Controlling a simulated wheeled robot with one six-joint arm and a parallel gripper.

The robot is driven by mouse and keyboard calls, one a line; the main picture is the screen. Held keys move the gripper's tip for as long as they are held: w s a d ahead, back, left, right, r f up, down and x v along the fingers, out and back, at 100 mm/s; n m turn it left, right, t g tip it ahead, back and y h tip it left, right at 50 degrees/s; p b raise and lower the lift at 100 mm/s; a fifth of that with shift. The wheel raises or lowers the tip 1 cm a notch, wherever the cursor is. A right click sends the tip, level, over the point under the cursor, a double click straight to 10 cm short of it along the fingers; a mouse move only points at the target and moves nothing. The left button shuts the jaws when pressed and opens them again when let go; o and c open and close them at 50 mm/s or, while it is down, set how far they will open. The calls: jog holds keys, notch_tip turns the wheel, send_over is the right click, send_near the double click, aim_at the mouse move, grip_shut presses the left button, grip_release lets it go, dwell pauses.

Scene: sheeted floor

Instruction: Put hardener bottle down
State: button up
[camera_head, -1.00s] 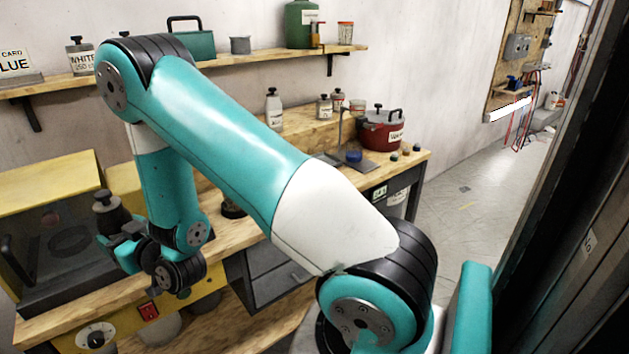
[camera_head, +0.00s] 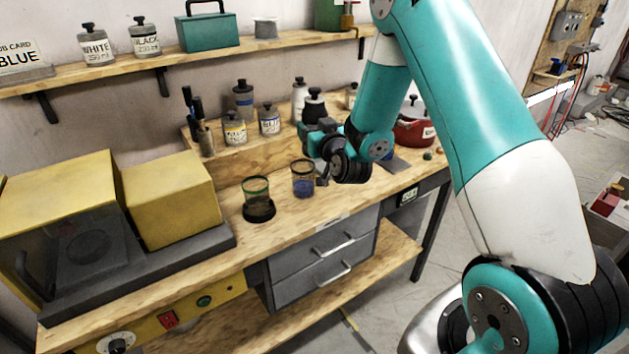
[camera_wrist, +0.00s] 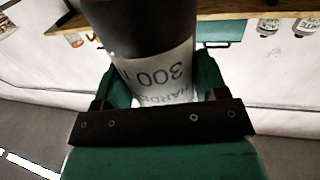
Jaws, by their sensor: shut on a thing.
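The hardener bottle (camera_head: 314,107) is dark with a black cap and is upright in my gripper (camera_head: 318,128), in front of the low riser shelf on the workbench. In the wrist view, the bottle (camera_wrist: 155,75) fills the space between the green fingers of my gripper (camera_wrist: 160,95). Its pale label shows upside down, with "300" and part of "HARD" readable. My gripper is shut on it. The bottle's base is hidden in the head view, so I cannot tell its height above the bench (camera_head: 225,210).
The riser holds a dark bottle (camera_head: 243,98), a yellow-labelled bottle (camera_head: 235,128), a blue-labelled bottle (camera_head: 269,119) and a white bottle (camera_head: 298,100). A green-rimmed cup (camera_head: 257,193) and a blue-filled cup (camera_head: 303,179) stand in front. A red pot (camera_head: 413,130) is at right.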

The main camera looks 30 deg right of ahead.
jog(key=shift+d+r, duration=0.2)
jog(key=shift+d, duration=0.35)
jog(key=shift+d+f+b, duration=0.1)
jog(key=shift+f+b, duration=8.85)
jog(key=shift+f, duration=0.7)
jog(key=shift+f, duration=0.2)
jog(key=o, duration=1.3)
